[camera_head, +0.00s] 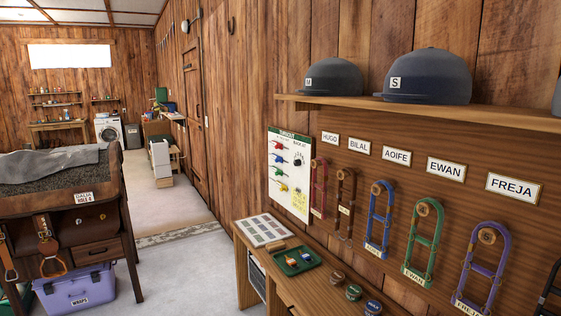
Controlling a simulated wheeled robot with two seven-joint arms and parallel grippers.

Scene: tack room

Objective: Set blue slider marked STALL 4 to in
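A white board with a green header (302,190) hangs on the wood wall, near the middle of the picture. Several small coloured pieces sit on its left side, one above another. A black round piece (297,160) is on the board's right side. Neither of my grippers shows in the head view.
A wooden bench (285,284) below the board carries a sheet of pale squares (264,230), a green tray (297,260) and several small round tins. Coloured halters hang right of the board under name plates. A saddle stand (70,205) is at left; floor between is clear.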

